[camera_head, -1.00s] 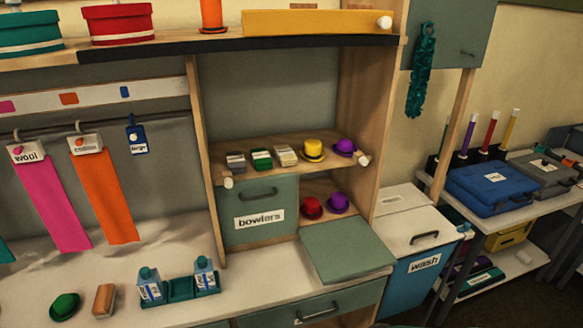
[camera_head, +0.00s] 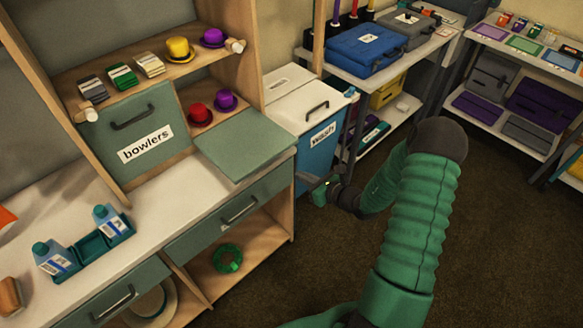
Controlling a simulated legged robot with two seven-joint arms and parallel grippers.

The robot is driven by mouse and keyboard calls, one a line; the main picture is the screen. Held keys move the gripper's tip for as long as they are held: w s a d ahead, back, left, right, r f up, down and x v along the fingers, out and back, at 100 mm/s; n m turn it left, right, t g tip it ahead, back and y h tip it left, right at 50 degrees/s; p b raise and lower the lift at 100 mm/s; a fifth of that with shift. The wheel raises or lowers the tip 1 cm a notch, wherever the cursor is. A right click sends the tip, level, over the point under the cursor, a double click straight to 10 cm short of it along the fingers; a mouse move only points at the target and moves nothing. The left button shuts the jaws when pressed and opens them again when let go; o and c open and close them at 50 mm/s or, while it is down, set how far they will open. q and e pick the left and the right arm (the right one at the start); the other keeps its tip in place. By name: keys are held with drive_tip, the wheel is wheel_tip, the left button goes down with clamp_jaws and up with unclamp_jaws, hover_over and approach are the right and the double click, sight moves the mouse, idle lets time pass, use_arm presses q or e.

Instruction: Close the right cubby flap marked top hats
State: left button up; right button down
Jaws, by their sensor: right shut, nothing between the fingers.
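The right cubby flap (camera_head: 246,144) is a grey-green panel. It is open, folded down and lying out over the white counter, and no marking shows on its upward face. Behind it, a red hat (camera_head: 199,114) and a purple hat (camera_head: 225,101) sit in the open cubby. The left cubby flap (camera_head: 136,130), labelled "bowlers", is shut. My right gripper (camera_head: 323,190) is shut and empty. It appears to the right of and lower than the flap, in front of the blue wash bin, apart from the flap. My left gripper is out of view.
The blue "wash" bin (camera_head: 316,160) with a white lid stands right of the cubbies. Bottles in a teal tray (camera_head: 92,246) stand on the counter. Small hats and stacks line the shelf (camera_head: 115,66) above the cubbies. Brown floor (camera_head: 500,240) is open at right.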

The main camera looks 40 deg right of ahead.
drive_tip(key=x, duration=0.9)
drive_tip(key=shift+a, duration=0.3)
wheel_tip(320, 180, up, 4)
drive_tip(key=shift+w+r+p, duration=0.1)
drive_tip(key=shift+p, duration=0.4)
